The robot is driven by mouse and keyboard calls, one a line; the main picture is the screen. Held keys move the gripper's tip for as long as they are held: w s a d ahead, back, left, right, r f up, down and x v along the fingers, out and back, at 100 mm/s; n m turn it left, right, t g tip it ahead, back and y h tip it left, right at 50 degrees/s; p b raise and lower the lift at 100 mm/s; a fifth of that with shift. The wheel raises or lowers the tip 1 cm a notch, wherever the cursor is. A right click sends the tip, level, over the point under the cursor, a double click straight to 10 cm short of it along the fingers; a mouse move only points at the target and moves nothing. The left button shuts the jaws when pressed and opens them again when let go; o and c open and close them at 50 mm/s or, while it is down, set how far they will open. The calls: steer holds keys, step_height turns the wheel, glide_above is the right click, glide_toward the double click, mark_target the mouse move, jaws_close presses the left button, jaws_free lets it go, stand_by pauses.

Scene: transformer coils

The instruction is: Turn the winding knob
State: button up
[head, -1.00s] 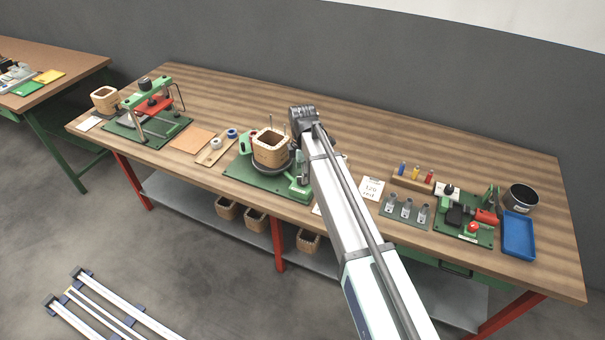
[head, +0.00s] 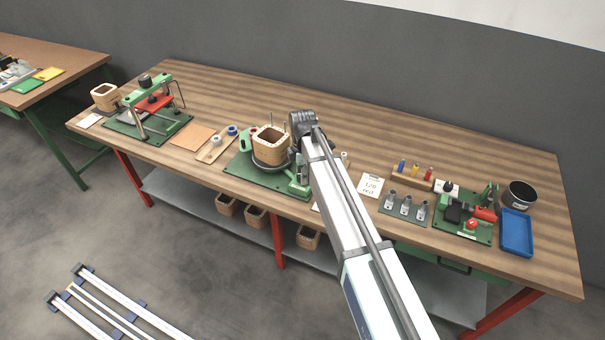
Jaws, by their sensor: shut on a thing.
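The winding machine stands on a green base plate (head: 240,170) at the middle of the bench. It carries a wooden square coil former (head: 268,148) on a dark round turntable (head: 268,167). My arm reaches in from the lower right and ends just right of the former. My gripper (head: 298,160) points down at the machine's right side, close to the green housing (head: 299,187). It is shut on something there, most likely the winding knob. The knob and fingertips are mostly hidden by the arm and too small to make out.
To the left are wire spools (head: 216,140), an orange-brown pad (head: 194,139) and a green press (head: 150,105). To the right are a white card (head: 370,185), metal terminals (head: 405,207), a red-handled tool (head: 485,214) and a blue tray (head: 516,233). The bench's back strip is clear.

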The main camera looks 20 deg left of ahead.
steer(key=shift+f+m, duration=0.1)
steer(key=shift+m, duration=0.2)
steer(key=m+b, duration=0.1)
steer(key=m, duration=0.1)
steer(key=shift+m+b, duration=0.3)
steer(key=shift+m, duration=0.1)
steer(key=m+b, duration=0.1)
steer(key=m, duration=0.2)
steer(key=shift+m, duration=0.3)
steer(key=m+b, duration=0.1)
steer(key=m, duration=0.5)
steer(key=m+b, duration=0.1)
steer(key=m, duration=0.5)
steer(key=shift+m, duration=0.3)
steer(key=m+b, duration=0.1)
steer(key=m, duration=0.3)
steer(key=shift+m, duration=1.2)
steer(key=shift+w, duration=0.1)
stand_by(1.9)
